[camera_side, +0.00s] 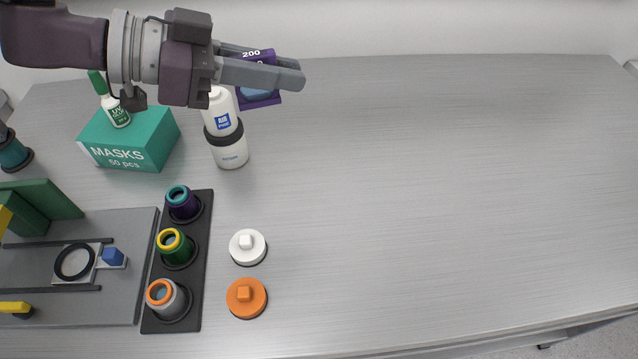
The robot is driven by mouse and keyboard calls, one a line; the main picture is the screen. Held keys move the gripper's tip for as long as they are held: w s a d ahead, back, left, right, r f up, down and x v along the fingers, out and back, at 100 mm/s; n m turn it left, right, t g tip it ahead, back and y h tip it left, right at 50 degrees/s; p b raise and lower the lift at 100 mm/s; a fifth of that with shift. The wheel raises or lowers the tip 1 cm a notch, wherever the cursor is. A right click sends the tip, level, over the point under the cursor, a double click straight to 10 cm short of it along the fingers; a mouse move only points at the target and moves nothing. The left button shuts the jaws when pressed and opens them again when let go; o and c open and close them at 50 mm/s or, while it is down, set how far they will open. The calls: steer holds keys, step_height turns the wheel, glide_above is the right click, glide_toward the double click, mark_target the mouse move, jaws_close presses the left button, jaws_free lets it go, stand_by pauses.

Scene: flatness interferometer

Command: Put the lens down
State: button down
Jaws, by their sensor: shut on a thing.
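My gripper (300,76) is at the top left, above the back of the table, with its fingers pointing right. It is shut on a purple box (272,57) marked "200", with a light blue patch low on its face. The near finger crosses the box and hides its middle. No separate loose lens can be made out in the fingers. Three lens-like barrels stand upright in a black rack (196,262): a purple one with a teal ring (180,199), a green one with a yellow ring (175,247), and a grey one with an orange ring (167,298).
A white bottle (230,152) stands below the gripper, beside a teal masks box (130,143) with a small green-capped bottle (116,112). A white cap (248,247) and an orange cap (246,299) lie right of the rack. A grey plate (120,300) is at left. The right side is clear.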

steer(key=s+d+m+g, duration=0.2)
steer(key=s+d+g, duration=0.1)
steer(key=s+d, duration=0.5)
steer(key=f, duration=2.1)
steer(key=shift+w+a+f, duration=0.2)
steer(key=shift+w+a, duration=0.1)
steer(key=shift+w, duration=0.1)
steer(key=shift+f, duration=0.1)
steer(key=c, duration=1.5)
jaws_free()
steer(key=shift+o, duration=0.2)
steer(key=v, duration=1.2)
steer(key=shift+s, duration=0.15)
